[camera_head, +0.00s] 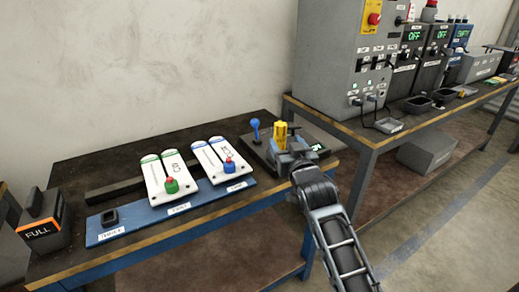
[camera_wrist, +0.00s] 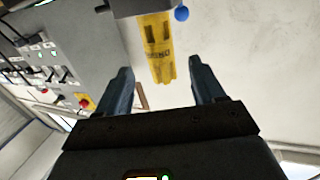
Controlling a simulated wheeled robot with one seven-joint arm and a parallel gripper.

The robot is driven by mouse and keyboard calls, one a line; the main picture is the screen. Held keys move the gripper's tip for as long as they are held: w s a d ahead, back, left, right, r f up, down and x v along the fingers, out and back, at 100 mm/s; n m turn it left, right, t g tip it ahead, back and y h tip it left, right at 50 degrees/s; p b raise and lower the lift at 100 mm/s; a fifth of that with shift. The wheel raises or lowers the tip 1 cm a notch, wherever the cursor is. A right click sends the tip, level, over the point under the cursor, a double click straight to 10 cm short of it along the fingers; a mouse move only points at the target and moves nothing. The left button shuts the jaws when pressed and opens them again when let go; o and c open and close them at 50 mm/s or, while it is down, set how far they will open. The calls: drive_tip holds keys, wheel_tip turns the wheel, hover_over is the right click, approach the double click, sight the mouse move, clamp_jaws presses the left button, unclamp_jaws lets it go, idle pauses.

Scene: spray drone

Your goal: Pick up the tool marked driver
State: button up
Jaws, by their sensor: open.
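A yellow tool (camera_head: 280,135) stands upright at the right end of the near bench, by a dark base. In the wrist view the yellow tool (camera_wrist: 157,45) bears dark lettering, which is too small to read with certainty. Its far end meets a dark grey part at the top of that view. My gripper (camera_wrist: 162,76) is open, with one finger on each side of the tool's near end, and no contact shows. In the head view my gripper (camera_head: 291,155) is right at the tool and hides its lower part.
A blue ball-topped stick (camera_head: 255,130) stands just left of the tool. White panels (camera_head: 165,182) with green, red and blue knobs lie on a blue board. A box marked FULL (camera_head: 44,222) is at far left. A grey control cabinet (camera_head: 340,60) stands on the right bench.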

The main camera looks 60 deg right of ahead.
sight(281, 136)
drive_tip(key=shift+x, duration=1.55)
drive_tip(key=p+x, duration=0.1)
drive_tip(key=x, duration=0.3)
drive_tip(key=shift+w+d+r, duration=0.1)
drive_tip(key=shift+w+d, duration=0.15)
drive_tip(key=shift+w, duration=0.05)
drive_tip(key=shift+c, duration=0.2)
drive_tip(key=c, duration=1.2)
drive_tip(key=shift+r, duration=0.15)
clamp_jaws()
